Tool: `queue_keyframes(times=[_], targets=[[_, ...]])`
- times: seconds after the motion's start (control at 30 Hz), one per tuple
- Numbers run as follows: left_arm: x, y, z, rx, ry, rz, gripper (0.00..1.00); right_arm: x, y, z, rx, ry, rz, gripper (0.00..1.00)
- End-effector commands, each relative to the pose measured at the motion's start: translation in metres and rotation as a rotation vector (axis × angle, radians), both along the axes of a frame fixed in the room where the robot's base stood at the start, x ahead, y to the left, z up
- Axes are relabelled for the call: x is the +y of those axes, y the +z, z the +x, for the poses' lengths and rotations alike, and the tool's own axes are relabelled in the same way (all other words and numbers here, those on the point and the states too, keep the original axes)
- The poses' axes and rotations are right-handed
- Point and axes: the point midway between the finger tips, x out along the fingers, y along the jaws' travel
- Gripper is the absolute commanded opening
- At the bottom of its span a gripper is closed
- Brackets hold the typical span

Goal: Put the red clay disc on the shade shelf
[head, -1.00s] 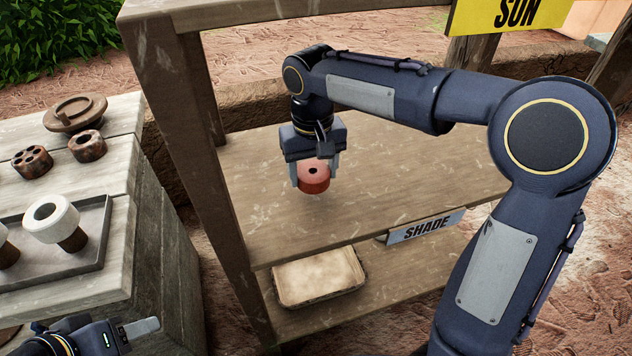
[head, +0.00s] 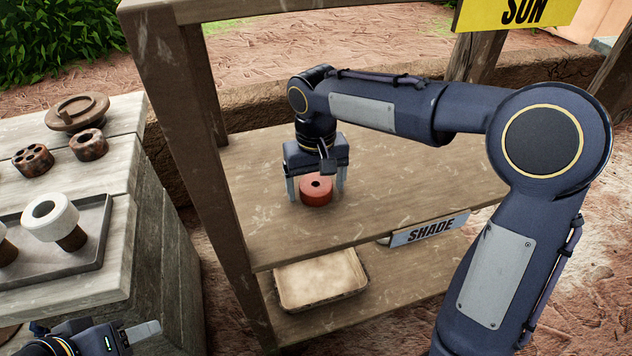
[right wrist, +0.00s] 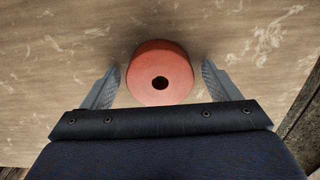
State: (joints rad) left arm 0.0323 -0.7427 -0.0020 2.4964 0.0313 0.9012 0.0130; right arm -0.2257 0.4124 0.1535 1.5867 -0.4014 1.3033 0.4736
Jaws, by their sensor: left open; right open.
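The red clay disc (head: 316,192), with a dark hole in its middle, rests on the shade shelf (head: 400,200), the wooden board with the "SHADE" sign (head: 430,229) on its front edge. My right gripper (head: 317,190) is over the disc with its fingers apart on either side. In the right wrist view the disc (right wrist: 160,74) lies between the open fingers (right wrist: 161,85), with a gap on both sides. My left gripper (head: 143,332) is at the bottom left, only partly in view, and empty.
A wooden table on the left bears a grey tray (head: 98,255) with a white ring piece (head: 50,217), and several brown clay pieces. A lower shelf holds a shallow pale tray (head: 320,277). A yellow "SUN" sign (head: 515,12) hangs above right. The shade shelf is clear around the disc.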

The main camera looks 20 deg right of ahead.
Motion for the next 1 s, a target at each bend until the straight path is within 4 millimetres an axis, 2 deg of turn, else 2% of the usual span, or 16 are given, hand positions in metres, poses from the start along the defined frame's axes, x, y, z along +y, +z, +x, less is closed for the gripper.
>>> queue_keyframes(times=[0.13,0.4,0.5,0.77,0.87,0.97,1.0], targets=[[0.0,0.006,0.0,0.0,0.0,0.0,0.49,0.0,0.014,0.001,-0.004,0.0,0.001,0.82],[0.0,0.022,0.0,0.0,0.0,0.0,0.49,0.0,0.061,0.001,-0.004,0.0,0.001,0.82],[0.0,0.025,0.0,0.0,0.0,0.0,0.49,0.0,0.071,0.001,-0.003,0.0,0.0,0.82],[0.0,0.026,0.0,0.0,0.0,0.0,0.49,-0.003,0.079,-0.003,-0.005,-0.002,0.006,0.82],[0.0,0.026,0.0,0.0,0.0,0.0,0.49,-0.018,0.084,-0.018,-0.029,-0.009,0.035,0.82],[0.0,0.026,0.0,0.0,0.0,0.0,0.49,-0.042,0.088,-0.051,-0.079,-0.024,0.095,0.82],[0.0,0.026,0.0,0.0,0.0,0.0,0.49,-0.052,0.088,-0.067,-0.105,-0.032,0.123,0.82]])
